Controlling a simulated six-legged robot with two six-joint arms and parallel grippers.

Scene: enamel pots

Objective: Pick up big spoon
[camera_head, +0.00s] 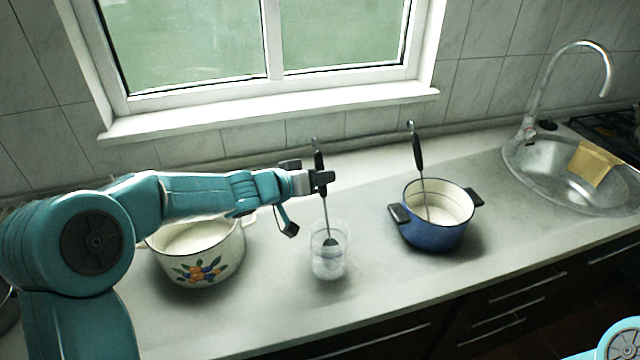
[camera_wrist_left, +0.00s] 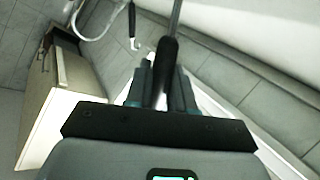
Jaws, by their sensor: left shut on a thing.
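My left gripper (camera_head: 320,181) is shut on the black handle of the big spoon (camera_head: 320,160). The spoon hangs upright, its hooked end above the jaws and its dark bowl below, within the upper part of the clear glass (camera_head: 317,263). The bowl appears above the glass's bottom. In the left wrist view, the spoon's black handle (camera_wrist_left: 166,62) runs between the fingers, with its thin metal shaft beyond. My right gripper is out of view.
A blue pot (camera_head: 435,233) with a second black-handled utensil (camera_head: 418,150) stands to the right. A white flowered pot (camera_head: 205,270) stands under my left arm. A sink (camera_head: 525,165) with a yellow cloth (camera_head: 592,163) is far right. The front counter is clear.

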